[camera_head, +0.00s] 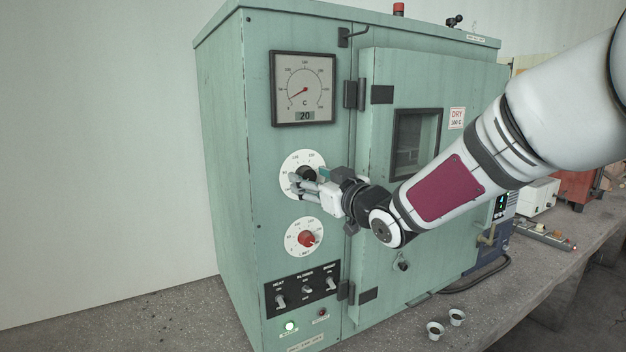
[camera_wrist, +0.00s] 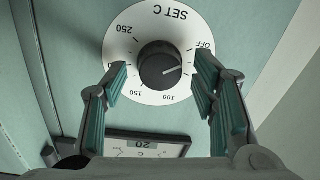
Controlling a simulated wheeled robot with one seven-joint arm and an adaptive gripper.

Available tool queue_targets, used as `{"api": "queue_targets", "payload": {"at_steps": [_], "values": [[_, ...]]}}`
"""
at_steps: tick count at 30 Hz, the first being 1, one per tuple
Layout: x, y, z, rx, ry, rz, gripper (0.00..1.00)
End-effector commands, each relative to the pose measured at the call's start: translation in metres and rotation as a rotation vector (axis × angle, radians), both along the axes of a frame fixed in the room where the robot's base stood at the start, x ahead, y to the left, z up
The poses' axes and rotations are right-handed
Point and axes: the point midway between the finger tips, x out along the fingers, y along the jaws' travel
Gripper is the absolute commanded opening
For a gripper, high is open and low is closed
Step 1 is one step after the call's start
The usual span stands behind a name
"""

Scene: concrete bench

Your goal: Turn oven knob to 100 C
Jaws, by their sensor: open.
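The oven (camera_head: 220,150) is a green cabinet. Its set dial (camera_head: 289,161) is white with a black knob (camera_head: 306,172), partly hidden behind my gripper (camera_head: 309,185). In the wrist view the dial (camera_wrist: 130,48) appears rotated, with SET C, OFF, 100, 150 and 250 readable. The black knob (camera_wrist: 157,66) has a white pointer line aimed to the right, between OFF and 100; the marking there is hidden by a finger. My gripper (camera_wrist: 160,76) is open, with one teal-padded finger on each side of the knob. Gaps show between the fingers and the knob.
A gauge (camera_head: 304,88) above the dial shows 20. A red LIMIT knob (camera_head: 307,239) sits below, over a black switch panel (camera_head: 302,289). The oven door (camera_head: 377,120) with its handle is to the right.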

Motion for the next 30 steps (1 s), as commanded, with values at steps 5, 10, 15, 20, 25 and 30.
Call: {"api": "queue_targets", "payload": {"at_steps": [5, 10, 15, 20, 25, 30], "values": [[0.0002, 0.0004, -0.0001, 0.000, 0.000, 0.000, 0.53], [0.0001, 0.0002, -0.0001, 0.000, 0.000, 0.000, 0.26], [0.0000, 0.0001, 0.0000, 0.000, 0.000, 0.000, 0.05], [-0.0001, 0.0002, 0.0000, 0.007, 0.005, 0.000, 0.05], [-0.0002, -0.0001, -0.0001, 0.045, 0.031, 0.000, 0.05], [-0.0007, -0.0003, 0.0005, 0.127, 0.087, 0.000, 0.05]]}}
